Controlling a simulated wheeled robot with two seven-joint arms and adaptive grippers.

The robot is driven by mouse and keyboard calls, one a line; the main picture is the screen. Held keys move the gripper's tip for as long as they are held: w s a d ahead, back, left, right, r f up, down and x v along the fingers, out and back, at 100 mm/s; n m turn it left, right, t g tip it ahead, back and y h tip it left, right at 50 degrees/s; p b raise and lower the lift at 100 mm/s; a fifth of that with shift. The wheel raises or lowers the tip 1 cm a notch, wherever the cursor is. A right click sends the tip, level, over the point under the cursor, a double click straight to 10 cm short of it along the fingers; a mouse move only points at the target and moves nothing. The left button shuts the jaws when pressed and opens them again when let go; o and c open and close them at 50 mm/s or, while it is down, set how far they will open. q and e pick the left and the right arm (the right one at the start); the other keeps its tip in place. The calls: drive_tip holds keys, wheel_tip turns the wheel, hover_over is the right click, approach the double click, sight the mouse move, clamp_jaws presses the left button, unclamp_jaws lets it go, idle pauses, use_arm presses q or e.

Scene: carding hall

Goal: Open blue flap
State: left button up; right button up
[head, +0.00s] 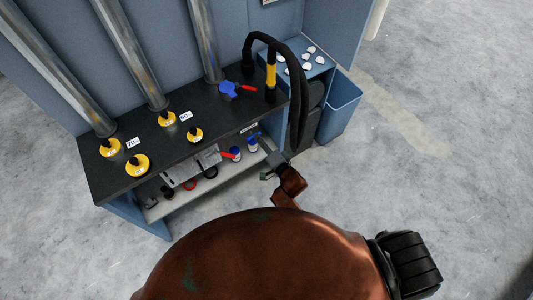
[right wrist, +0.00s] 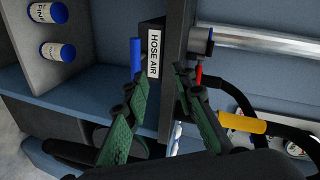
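A blue piece with a red handle (head: 229,88) lies on the dark bench top by the right-hand pipe; I cannot tell for sure that it is the flap. In the right wrist view, a blue bar (right wrist: 136,56) stands beside the HOSE AIR label (right wrist: 153,53) at the bench edge. My right gripper (head: 270,165) is just in front of that edge. In the right wrist view its two green fingers (right wrist: 161,72) are apart and empty, with the label and dark edge beyond them. My left gripper is not in view.
A black hose with a yellow grip (head: 271,75) arches at the bench's right end, near my right gripper. Yellow knobs (head: 137,165) stand on the bench top (head: 105,185). Small bottles (head: 235,153) are on the shelf below. A blue bin (head: 340,105) stands right; the floor beyond is clear.

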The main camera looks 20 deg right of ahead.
drive_tip(key=shift+n+g, duration=0.4)
drive_tip(key=shift+n, duration=0.1)
drive_tip(key=shift+s+d+f, duration=0.25)
drive_tip(key=shift+s+f, duration=0.1)
drive_tip(key=shift+f, duration=0.5)
drive_tip(key=shift+s+d+f, duration=0.2)
drive_tip(key=shift+s+f, duration=0.1)
drive_tip(key=shift+f, duration=0.6)
drive_tip(key=shift+s+d+f, duration=0.25)
drive_tip(key=shift+s+f, duration=0.1)
drive_tip(key=shift+f, duration=0.5)
